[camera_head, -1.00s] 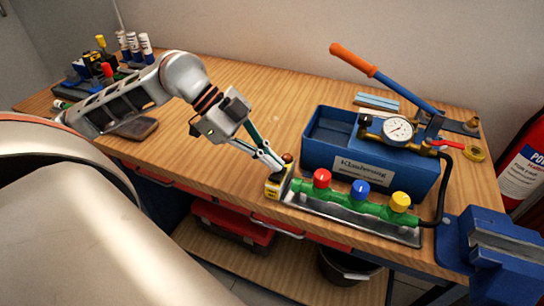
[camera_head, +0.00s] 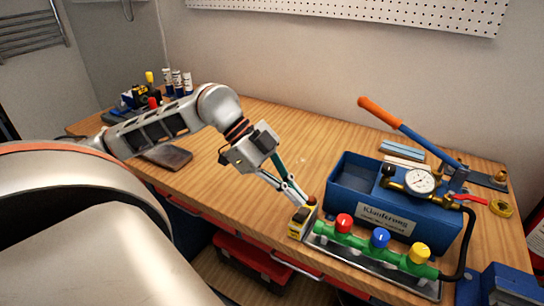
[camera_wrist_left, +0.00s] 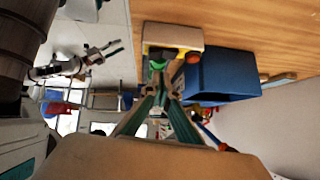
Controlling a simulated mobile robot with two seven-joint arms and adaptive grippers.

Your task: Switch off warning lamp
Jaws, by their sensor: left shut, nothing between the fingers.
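The warning lamp appears to be the small yellow box (camera_head: 299,224) with a dull orange-red dome (camera_head: 311,200). It stands at the left end of the green manifold (camera_head: 352,240). I cannot tell whether it is lit. My left gripper (camera_head: 302,203) is shut and empty, its tips right at the top of the box beside the dome; whether they touch is unclear. In the left wrist view the box (camera_wrist_left: 172,37) and dome (camera_wrist_left: 192,57) lie beyond the closed fingertips (camera_wrist_left: 164,88). My right gripper (camera_wrist_left: 108,50) appears open, far from the lamp.
The manifold has red (camera_head: 344,223), blue (camera_head: 380,237) and yellow (camera_head: 419,253) knobs. Behind it is the blue test pump (camera_head: 340,183) with a gauge (camera_head: 420,181) and raised orange-tipped handle (camera_head: 380,112). A blue vise (camera_head: 497,285) stands at right. The bench middle (camera_head: 285,130) is clear.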

